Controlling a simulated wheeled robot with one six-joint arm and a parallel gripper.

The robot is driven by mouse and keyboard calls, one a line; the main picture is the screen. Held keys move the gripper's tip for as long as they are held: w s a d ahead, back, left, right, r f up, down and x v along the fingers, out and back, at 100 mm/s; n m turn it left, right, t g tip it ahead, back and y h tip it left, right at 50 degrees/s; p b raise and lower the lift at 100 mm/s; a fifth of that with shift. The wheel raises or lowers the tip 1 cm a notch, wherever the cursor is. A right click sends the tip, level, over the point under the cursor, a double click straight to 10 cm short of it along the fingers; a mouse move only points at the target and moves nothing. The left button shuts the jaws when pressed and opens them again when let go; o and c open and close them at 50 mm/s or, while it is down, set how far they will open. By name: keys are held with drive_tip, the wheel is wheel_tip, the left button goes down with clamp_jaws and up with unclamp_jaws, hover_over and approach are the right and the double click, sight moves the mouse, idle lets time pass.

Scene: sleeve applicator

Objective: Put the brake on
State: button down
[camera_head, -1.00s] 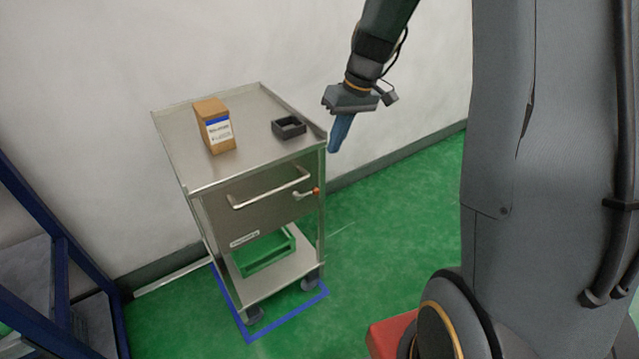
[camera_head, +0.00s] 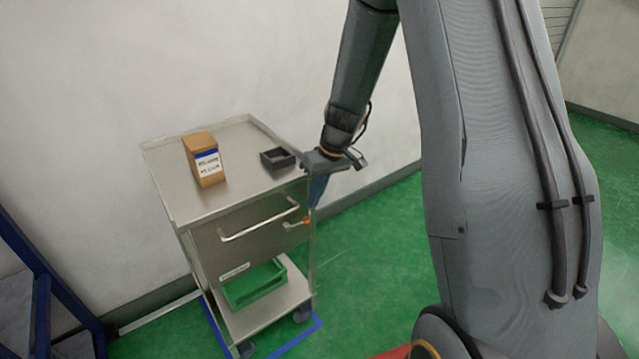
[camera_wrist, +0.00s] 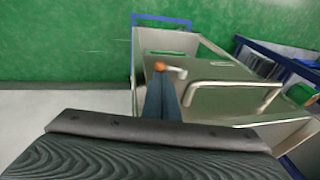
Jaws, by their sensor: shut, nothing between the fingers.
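The steel trolley (camera_head: 172,204) stands against the wall on the left of the head view. On its front at the right is a small brake lever with an orange end (camera_head: 306,221); the lever also shows in the wrist view (camera_wrist: 176,72). My gripper (camera_head: 317,200) points down just beside the trolley's right front corner, close to the lever. In the wrist view the blue fingers (camera_wrist: 163,84) are together and empty, with their tips by the orange end. I cannot tell whether they touch it.
A brown labelled box (camera_head: 206,165) and a black open tray (camera_head: 278,158) are on the trolley top. A drawer handle (camera_head: 260,222) juts from the front. A green crate (camera_head: 254,287) is on the lower shelf. A blue frame (camera_head: 40,270) stands at left. Green floor is clear at right.

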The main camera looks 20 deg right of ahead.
sight(306, 218)
drive_tip(key=shift+x, duration=2.5)
